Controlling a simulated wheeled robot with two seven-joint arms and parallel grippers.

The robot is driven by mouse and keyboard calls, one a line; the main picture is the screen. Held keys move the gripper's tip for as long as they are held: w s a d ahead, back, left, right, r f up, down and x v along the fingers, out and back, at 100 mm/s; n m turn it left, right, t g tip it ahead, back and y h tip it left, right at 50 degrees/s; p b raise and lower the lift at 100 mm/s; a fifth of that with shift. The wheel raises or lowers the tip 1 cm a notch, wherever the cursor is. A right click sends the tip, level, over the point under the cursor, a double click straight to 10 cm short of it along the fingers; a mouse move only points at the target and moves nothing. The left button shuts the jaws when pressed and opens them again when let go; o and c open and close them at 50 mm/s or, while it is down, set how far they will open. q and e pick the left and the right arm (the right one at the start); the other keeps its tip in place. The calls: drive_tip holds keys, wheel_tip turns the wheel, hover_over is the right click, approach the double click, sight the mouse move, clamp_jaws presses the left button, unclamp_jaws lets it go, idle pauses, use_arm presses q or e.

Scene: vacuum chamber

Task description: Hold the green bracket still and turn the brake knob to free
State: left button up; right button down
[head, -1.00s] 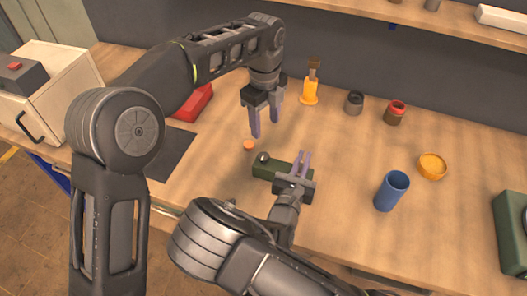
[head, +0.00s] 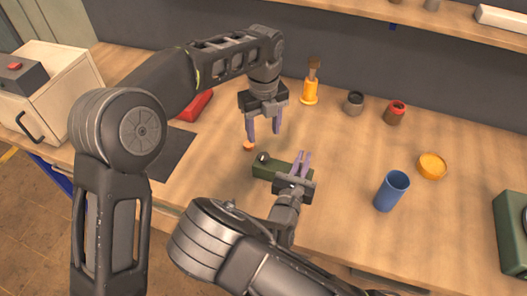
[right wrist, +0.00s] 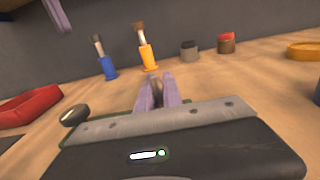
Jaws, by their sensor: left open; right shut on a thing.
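The green bracket (head: 268,172) lies on the wooden bench in the head view, and a dark round knob (head: 264,158) stands at its left end. The knob also shows at the left in the right wrist view (right wrist: 75,115). My right gripper (head: 301,159) is shut on the bracket at its right end; its fingers partly hide what lies between them. In the right wrist view a narrow dark part shows between these fingers (right wrist: 157,95). My left gripper (head: 264,136) is open, fingers pointing down, above and just behind the knob, apart from it.
A small orange disc (head: 248,146) lies left of the knob. A blue cup (head: 391,191), an orange dish (head: 432,166), two jars and an orange brush holder (head: 310,92) stand to the right and back. A red tray (head: 197,104) lies behind left. The bench front is clear.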

sight(264, 156)
use_arm(q)
wheel_tip(264, 156, down, 10)
drive_tip(key=shift+r, duration=0.2)
drive_tip(key=shift+c, duration=0.2)
clamp_jaws()
idle(0.4)
